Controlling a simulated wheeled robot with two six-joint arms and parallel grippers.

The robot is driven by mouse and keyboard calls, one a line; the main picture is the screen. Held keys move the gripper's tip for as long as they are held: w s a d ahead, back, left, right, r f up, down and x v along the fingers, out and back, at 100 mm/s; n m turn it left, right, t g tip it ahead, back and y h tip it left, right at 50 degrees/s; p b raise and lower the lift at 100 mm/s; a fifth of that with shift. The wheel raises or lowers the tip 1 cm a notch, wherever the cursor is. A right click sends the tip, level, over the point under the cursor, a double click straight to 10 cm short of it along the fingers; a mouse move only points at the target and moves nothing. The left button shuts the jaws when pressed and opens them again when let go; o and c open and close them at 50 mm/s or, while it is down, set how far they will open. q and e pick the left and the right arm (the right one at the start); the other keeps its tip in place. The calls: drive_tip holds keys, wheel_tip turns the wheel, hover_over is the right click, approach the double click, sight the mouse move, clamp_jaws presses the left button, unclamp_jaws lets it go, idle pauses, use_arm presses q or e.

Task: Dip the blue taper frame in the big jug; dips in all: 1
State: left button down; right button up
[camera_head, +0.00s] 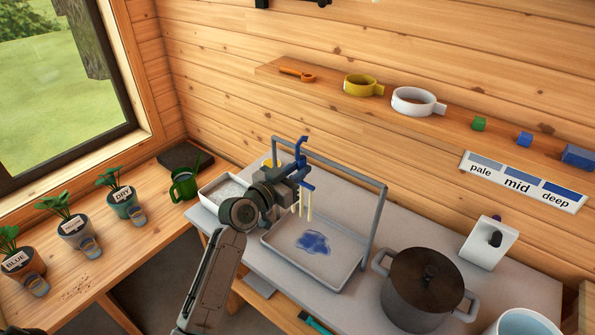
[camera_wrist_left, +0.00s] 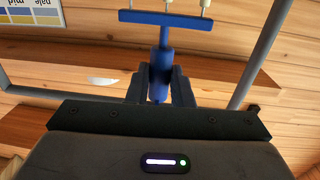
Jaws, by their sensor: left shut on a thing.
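The blue taper frame (camera_head: 306,186) is upright, with cream tapers hanging from its crossbar. My left gripper (camera_head: 296,172) is shut on its handle, above the grey tray (camera_head: 345,283), which has a blue puddle in it. In the left wrist view the fingers (camera_wrist_left: 160,88) close on the blue handle (camera_wrist_left: 163,60), and the crossbar (camera_wrist_left: 165,19) lies beyond. The frame's hooked top is beside the bar of the grey rack (camera_head: 345,169); I cannot tell whether it touches. A white round vessel (camera_head: 525,323), cut off at the lower right, may be the big jug. My right gripper is out of view.
A dark two-handled pot (camera_head: 425,287) stands right of the tray, with a white holder (camera_head: 488,243) behind it. A white tray (camera_head: 222,189) and green watering can (camera_head: 184,184) are left. A wall shelf (camera_head: 340,93) holds cups. Labelled plant pots (camera_head: 76,231) line the left bench.

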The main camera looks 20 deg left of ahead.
use_arm(q)
drive_tip(key=v, duration=0.7)
drive_tip(key=shift+d, duration=0.3)
drive_tip(key=shift+s, duration=0.1)
idle(0.3)
